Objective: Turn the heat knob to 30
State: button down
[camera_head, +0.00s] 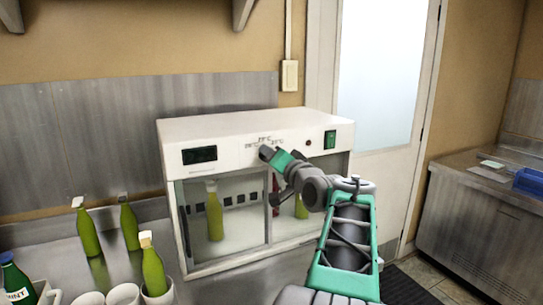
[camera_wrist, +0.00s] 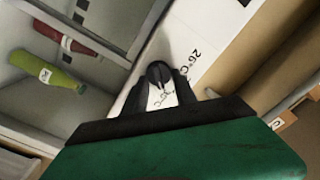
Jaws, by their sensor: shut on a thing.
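The white heated cabinet (camera_head: 225,130) stands on the steel counter with temperature marks printed on its top front panel. My gripper (camera_head: 265,152) reaches up to that panel, and its fingers hide the heat knob in the head view. In the wrist view my gripper (camera_wrist: 160,85) is shut on the dark, rounded heat knob (camera_wrist: 157,70). A 26°C mark (camera_wrist: 185,65) shows beside it; another mark between the fingers is partly covered. The knob's pointer direction cannot be told.
A dark display (camera_head: 199,155) is left of the knob and a green switch (camera_head: 330,139) right of it. Green bottles stand inside behind glass, with a red bottle (camera_wrist: 62,36). More green bottles (camera_head: 88,232) and white cups (camera_head: 124,294) stand at the left.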

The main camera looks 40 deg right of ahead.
dwell(0.3)
jog(key=c, duration=1)
grip_release()
jog(key=b+v, duration=0.1)
jog(key=v, duration=0.6)
jog(key=shift+s+b, duration=0.35)
jog(key=shift+s, duration=0.05)
jog(key=shift+a, duration=0.15)
